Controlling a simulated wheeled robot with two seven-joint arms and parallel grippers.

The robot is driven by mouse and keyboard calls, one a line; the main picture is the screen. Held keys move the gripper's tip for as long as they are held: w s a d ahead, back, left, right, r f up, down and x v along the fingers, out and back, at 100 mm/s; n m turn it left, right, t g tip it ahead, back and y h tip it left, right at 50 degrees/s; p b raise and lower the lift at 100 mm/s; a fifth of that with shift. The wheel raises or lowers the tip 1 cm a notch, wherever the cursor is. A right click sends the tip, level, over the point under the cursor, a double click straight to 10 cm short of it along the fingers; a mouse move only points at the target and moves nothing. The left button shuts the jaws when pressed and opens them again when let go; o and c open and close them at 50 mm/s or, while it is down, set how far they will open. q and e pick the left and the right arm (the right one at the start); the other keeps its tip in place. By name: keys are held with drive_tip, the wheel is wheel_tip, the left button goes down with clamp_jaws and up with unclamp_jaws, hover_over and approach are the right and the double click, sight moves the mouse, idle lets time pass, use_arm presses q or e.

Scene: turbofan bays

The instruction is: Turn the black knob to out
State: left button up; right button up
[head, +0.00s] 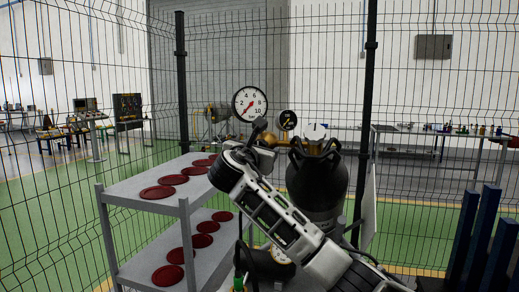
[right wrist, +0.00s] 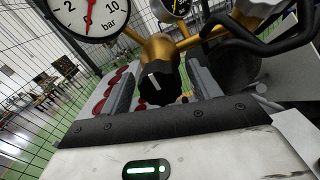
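The black knob (right wrist: 155,90) shows in the right wrist view, with a white mark on its face, mounted on a brass valve body (right wrist: 158,47). My right gripper (right wrist: 162,84) is open, with one finger on each side of the knob and a visible gap to each. In the head view my right arm reaches in from the lower right, and its gripper covers most of the knob area beside the brass body (head: 268,139). A large white gauge (head: 249,103) with a red needle stands just above; a small dark gauge (head: 288,120) is to its right. My left gripper is not in view.
A black gas cylinder (head: 318,185) with a collar stands right of the gripper. A grey shelf cart (head: 150,202) with several red discs stands to the left. A wire fence with a dark post (head: 369,80) runs behind. Dark blue posts (head: 482,240) stand at lower right.

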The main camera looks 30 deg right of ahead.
use_arm(q)
drive_tip(key=b, duration=0.1)
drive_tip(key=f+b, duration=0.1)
drive_tip(key=b, duration=0.1)
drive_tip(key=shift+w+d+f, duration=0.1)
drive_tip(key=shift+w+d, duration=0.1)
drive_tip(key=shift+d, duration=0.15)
use_arm(e)
drive_tip(key=v, duration=1.6)
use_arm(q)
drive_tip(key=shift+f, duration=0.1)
